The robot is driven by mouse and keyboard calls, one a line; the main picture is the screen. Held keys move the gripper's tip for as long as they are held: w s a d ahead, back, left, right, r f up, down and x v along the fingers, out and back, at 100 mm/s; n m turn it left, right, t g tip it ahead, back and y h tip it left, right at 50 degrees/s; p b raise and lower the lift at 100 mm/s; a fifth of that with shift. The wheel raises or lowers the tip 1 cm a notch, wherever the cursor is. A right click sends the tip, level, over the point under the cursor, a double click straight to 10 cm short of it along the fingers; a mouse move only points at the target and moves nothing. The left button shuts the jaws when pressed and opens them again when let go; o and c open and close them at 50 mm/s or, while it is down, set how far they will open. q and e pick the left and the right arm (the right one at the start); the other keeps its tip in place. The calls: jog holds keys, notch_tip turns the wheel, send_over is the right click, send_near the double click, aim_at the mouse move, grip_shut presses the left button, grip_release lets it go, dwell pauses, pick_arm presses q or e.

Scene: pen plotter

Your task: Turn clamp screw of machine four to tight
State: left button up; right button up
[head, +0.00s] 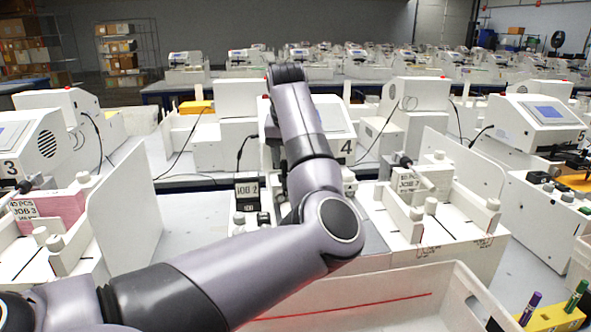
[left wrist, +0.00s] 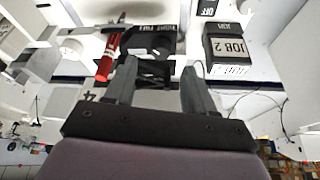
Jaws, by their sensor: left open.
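Machine four (head: 335,118), a white plotter marked 4, stands at the centre behind my left arm, which hides much of its front. My left gripper (left wrist: 159,68) is open in the left wrist view, its two dark fingers apart. A black pen holder block (left wrist: 152,44) lies just beyond and between the fingertips, and a red pen (left wrist: 108,58) is beside it on the left. I cannot make out the clamp screw clearly; I cannot tell whether the fingers touch anything. In the head view the left gripper is hidden behind my arm. My right gripper is not in view.
A black JOB 2 display (head: 247,193) stands left of my forearm and also shows in the left wrist view (left wrist: 228,45). Machine three (head: 40,140) is at left, machine five (head: 535,122) at right.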

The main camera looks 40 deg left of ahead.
pick_arm(q)
jog(key=shift+p+x, duration=0.3)
jog(key=shift+x, duration=2.2)
jog(key=shift+c, duration=0.3)
grip_shut()
